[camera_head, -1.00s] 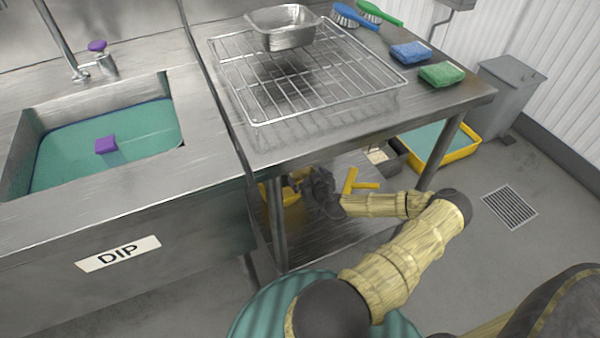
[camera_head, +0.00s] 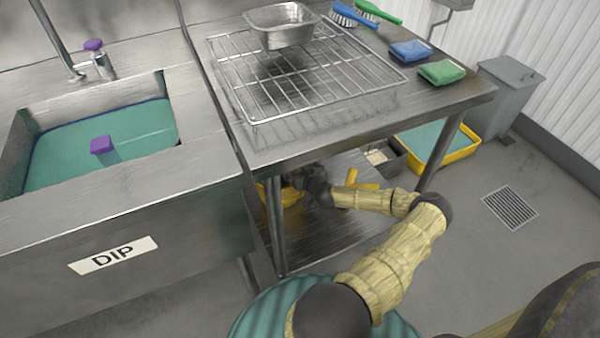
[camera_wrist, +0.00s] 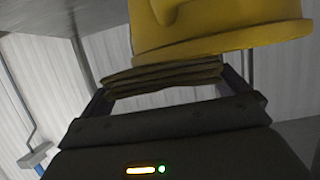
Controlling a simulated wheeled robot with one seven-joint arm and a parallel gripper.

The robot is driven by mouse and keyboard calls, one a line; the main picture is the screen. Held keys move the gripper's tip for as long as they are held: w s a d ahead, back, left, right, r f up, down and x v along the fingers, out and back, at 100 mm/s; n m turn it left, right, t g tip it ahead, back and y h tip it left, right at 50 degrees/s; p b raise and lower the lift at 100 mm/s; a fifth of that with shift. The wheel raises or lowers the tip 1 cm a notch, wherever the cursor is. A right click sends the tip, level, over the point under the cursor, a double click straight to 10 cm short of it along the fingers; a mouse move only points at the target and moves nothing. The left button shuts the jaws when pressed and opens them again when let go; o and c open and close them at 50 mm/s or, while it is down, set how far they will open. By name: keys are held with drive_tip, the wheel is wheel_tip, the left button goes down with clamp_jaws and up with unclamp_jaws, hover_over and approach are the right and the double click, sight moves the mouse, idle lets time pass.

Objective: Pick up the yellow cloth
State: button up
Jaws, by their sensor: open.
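The folded cloth (camera_wrist: 160,77), a dull dark yellow in shadow, shows in the wrist view as a stack of layers. It lies between the two fingers of my gripper (camera_wrist: 166,84), which are apart. I cannot tell whether either finger touches it. A larger yellow object (camera_wrist: 225,35) is just beyond the cloth, its lower rim close to it. In the head view my gripper is under the steel table, mostly hidden by the table edge and my wrist, and I cannot make out the cloth there.
The steel table (camera_head: 440,105) overhangs my forearm, with a table leg (camera_head: 275,225) to its left. A yellow thing (camera_head: 291,196) is on the lower shelf (camera_head: 315,240). A grey bin (camera_head: 385,158) and a yellow tray (camera_head: 462,152) stand to the right.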

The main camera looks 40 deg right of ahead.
drive_tip(key=shift+w+a, duration=0.1)
drive_tip(key=shift+a, duration=0.25)
drive_tip(key=shift+d, duration=0.1)
drive_tip(key=c, duration=0.8)
drive_tip(key=shift+o, duration=0.2)
wheel_tip(320, 180, up, 10)
drive_tip(key=p, duration=0.2)
drive_tip(key=shift+p, duration=0.4)
